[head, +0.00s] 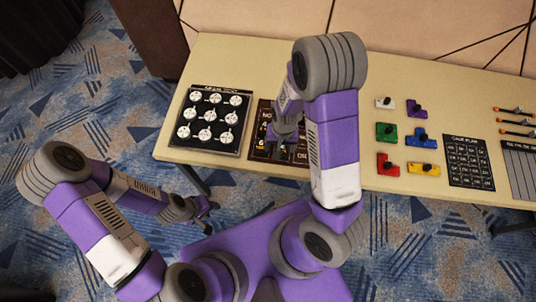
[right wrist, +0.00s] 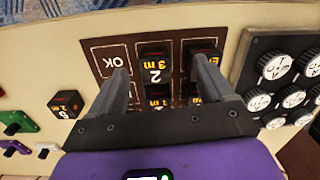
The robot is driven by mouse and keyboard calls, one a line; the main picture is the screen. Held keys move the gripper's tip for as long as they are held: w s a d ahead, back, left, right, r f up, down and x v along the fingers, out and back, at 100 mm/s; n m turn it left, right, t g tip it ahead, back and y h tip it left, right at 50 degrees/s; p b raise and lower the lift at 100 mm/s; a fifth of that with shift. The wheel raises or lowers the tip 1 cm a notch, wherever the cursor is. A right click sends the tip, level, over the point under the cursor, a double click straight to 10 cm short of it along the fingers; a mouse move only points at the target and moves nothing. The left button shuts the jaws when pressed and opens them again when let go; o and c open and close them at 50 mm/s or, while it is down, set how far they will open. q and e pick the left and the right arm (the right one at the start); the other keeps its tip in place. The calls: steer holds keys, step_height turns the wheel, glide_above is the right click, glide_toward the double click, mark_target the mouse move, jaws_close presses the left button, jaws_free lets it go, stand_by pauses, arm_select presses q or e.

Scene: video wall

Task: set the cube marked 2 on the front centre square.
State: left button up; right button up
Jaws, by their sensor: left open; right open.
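In the right wrist view a brown board (right wrist: 103,57) with lettered squares lies on the table. Several dark cubes with orange marks are on it. A light figure 2 (right wrist: 155,76) shows between my right fingers; I cannot tell whether it is on a cube or printed on the board. One dark cube (right wrist: 155,49) is just beyond it, and another (right wrist: 157,91) is nearer the palm. My right gripper (right wrist: 162,72) is open over the board, holding nothing. In the head view its arm hides part of the board (head: 262,146). My left gripper (head: 209,206) is open, low beside the table's front edge.
A dark knob panel (head: 215,146) is left of the board. Coloured switch blocks (head: 386,132) and a dark plan card (head: 468,162) are to the right. A loose dark cube (right wrist: 67,104) stands beside the board. Bare table (head: 250,65) lies behind the board.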

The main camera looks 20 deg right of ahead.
steer(key=shift+n+y, duration=0.7)
steer(key=shift+y, duration=0.1)
steer(key=s+a+f, duration=0.1)
steer(key=f, duration=0.1)
steer(key=s+a+f, duration=0.3)
steer(key=s+f, duration=0.1)
steer(key=f, duration=0.1)
steer(key=shift+a+f, duration=0.1)
steer(key=shift+a, duration=0.25)
steer(key=s+a+f+n+y, duration=0.1)
steer(key=s+a+f+y, duration=0.1)
steer(key=s+a, duration=0.2)
steer(key=shift+a+f+t, duration=0.2)
steer(key=shift+a+t, duration=0.1)
steer(key=shift+a, duration=0.85)
steer(key=shift+f+b, duration=0.4)
